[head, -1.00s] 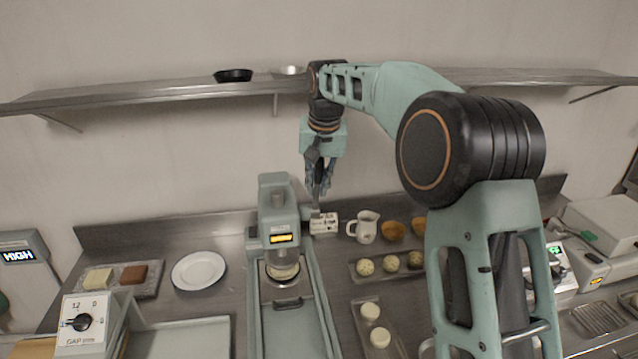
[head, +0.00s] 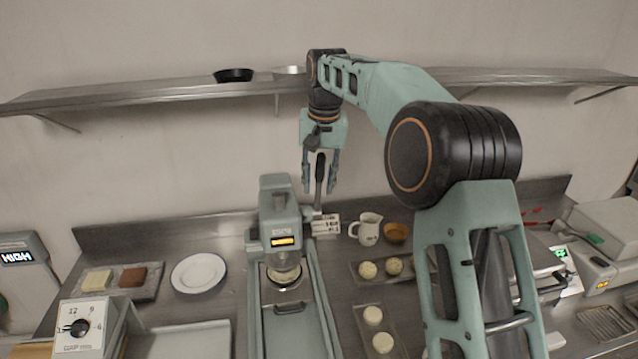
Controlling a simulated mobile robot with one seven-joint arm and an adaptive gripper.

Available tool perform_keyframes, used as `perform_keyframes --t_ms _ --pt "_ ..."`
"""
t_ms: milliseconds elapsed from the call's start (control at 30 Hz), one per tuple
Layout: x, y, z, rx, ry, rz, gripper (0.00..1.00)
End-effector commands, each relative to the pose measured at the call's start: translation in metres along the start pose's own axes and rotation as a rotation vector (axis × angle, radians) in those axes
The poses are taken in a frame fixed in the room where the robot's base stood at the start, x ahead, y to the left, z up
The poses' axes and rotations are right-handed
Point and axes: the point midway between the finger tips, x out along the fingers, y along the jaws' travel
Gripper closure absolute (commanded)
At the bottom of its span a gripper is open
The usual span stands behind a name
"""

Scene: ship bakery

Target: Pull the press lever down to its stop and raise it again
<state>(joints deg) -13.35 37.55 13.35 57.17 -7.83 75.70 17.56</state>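The press (head: 279,215) is a pale green machine with a lit yellow display on the counter. Its lever (head: 319,172) stands upright at the press's right side, a thin metal rod with a dark grip. My gripper (head: 320,185) points down above the right of the press. Its two fingers are spread, one on each side of the lever grip, with gaps showing between the fingers and the grip. Whether the lever lies exactly between them in depth is hard to tell. Under the press head a round piece (head: 284,274) sits over the press bed.
A plate (head: 198,272) lies left of the press. A wall shelf (head: 150,94) runs behind my arm.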

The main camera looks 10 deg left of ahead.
Motion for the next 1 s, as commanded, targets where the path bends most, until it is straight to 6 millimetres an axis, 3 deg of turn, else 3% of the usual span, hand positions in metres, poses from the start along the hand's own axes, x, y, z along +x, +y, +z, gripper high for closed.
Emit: perform_keyframes --t_ms 367,800,1000 --pt "-0.004 0.000 0.001 0.000 -0.004 0.001 0.68" --pt "-0.088 -0.001 0.000 0.000 -0.001 0.000 0.68" --pt "-0.110 0.000 0.000 0.000 -0.002 0.000 0.68"
